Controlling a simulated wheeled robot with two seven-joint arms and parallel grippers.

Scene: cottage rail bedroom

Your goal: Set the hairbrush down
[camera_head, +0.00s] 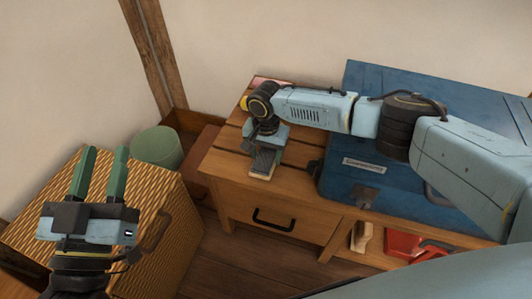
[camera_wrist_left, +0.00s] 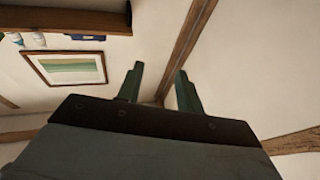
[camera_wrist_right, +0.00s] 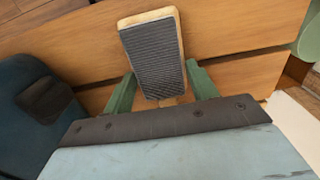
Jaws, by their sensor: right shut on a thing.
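The hairbrush (camera_head: 263,163) has a dark bristle pad on a pale wooden back. My right gripper (camera_head: 268,145) is shut on it, low over the front part of the wooden cabinet top (camera_head: 225,160). In the right wrist view the hairbrush (camera_wrist_right: 153,55) points away from my right gripper (camera_wrist_right: 163,92), bristles facing the camera, with its handle end between the fingers. I cannot tell whether it touches the wood. My left gripper (camera_head: 100,172) is open and empty, raised above the wicker chest; its parted fingers also show in the left wrist view (camera_wrist_left: 158,88).
A blue case (camera_head: 350,185) stands close to the right of the brush. A pinkish flat thing (camera_head: 268,82) lies at the back of the cabinet top. A wicker chest (camera_head: 170,225) and green cylinder (camera_head: 157,147) are at left. Red things (camera_head: 403,244) sit lower right.

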